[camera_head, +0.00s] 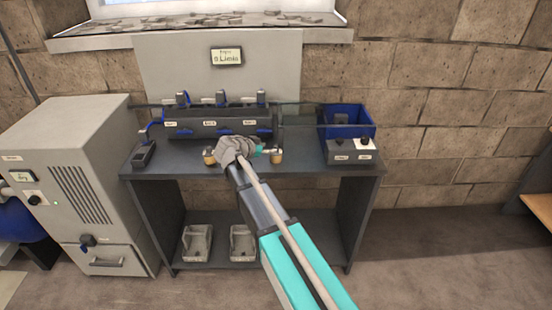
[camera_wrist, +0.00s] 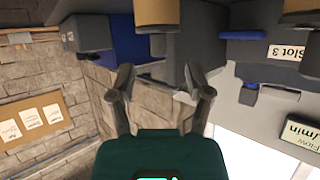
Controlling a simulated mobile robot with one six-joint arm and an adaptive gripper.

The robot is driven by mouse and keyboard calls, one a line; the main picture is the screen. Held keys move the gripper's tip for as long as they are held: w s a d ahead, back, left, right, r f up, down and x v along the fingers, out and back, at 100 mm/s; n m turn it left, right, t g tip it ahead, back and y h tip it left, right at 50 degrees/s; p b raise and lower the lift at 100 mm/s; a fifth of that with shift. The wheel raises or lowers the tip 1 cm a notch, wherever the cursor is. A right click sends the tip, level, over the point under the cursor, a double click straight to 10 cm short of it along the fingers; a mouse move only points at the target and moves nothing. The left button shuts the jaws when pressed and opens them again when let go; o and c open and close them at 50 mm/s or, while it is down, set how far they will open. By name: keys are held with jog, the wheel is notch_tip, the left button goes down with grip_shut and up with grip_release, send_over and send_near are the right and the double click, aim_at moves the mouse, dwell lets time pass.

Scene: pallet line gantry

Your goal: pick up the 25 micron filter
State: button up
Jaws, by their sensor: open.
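Two tan, cup-like cylinders stand on the dark bench, a left one (camera_head: 209,157) and a right one (camera_head: 277,155). No micron marking is readable on either, so I cannot tell which, if any, is the 25 micron filter. My gripper (camera_wrist: 158,78) is open, with nothing between its fingers. In the head view my wrist hides most of it, above the bench between the cylinders. In the wrist view, which looks upside down, one tan cylinder (camera_wrist: 157,12) is beyond the fingertips, apart from them. Another tan one (camera_wrist: 300,6) is cut off at the top right.
A dark manifold (camera_head: 220,125) with labelled slots and several valves stands at the bench's back. A blue bin (camera_head: 362,128) and a grey two-label box (camera_head: 350,151) are at the right end. A small dark device (camera_head: 144,154) is at the left. Two grey trays (camera_head: 197,243) are below.

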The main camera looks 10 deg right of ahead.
aim_at(276, 146)
jog(key=shift+b+x, duration=1.15)
jog(key=shift+x, duration=1.45)
jog(key=shift+s, duration=0.1)
grip_shut()
